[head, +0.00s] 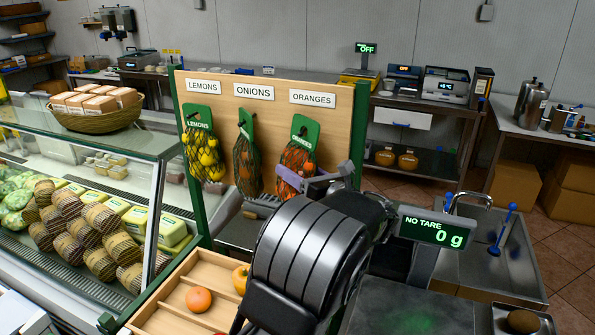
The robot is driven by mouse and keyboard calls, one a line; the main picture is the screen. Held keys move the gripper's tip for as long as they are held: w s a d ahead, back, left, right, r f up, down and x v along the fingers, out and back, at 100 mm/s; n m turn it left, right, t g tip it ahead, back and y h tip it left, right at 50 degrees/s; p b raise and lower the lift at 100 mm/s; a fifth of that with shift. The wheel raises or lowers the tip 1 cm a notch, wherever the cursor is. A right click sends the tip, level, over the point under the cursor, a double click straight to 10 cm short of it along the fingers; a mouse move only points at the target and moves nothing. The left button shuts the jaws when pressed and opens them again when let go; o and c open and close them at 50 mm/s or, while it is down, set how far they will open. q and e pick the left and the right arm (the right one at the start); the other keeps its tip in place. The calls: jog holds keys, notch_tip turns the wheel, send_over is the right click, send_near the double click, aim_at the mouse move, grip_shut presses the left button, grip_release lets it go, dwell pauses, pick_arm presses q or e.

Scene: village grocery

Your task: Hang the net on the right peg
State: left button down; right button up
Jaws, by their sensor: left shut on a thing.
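A wooden rack board (275,97) carries three signs: LEMONS (203,87), ONIONS (253,91) and ORANGES (312,98). A net of lemons (205,158) with a green card hangs under the left sign, and a net of onions (246,165) under the middle one. A net of oranges (297,158) with a green card (305,129) is upright below the ORANGES sign, at the right peg's place. My left gripper (292,179) is shut on this net at its lower half, partly hiding it. I cannot tell whether the card is on the peg. My right gripper is out of view.
A wooden tray (172,317) with loose fruit (199,299) lies below the rack. A glass counter (150,215) with produce stands at left.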

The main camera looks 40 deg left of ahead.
pick_arm(q)
jog(key=shift+r, duration=0.1)
jog(key=shift+c, duration=1.9)
grip_release()
jog(key=shift+s, duration=0.1)
jog(key=shift+d, duration=0.1)
jog(key=shift+d+f, duration=0.25)
jog(key=shift+d, duration=0.3)
jog(key=b+v, duration=0.2)
jog(key=v, duration=0.4)
jog(key=shift+s+d+r, duration=0.2)
jog(key=shift+d+r, duration=0.05)
jog(key=shift+d, duration=0.05)
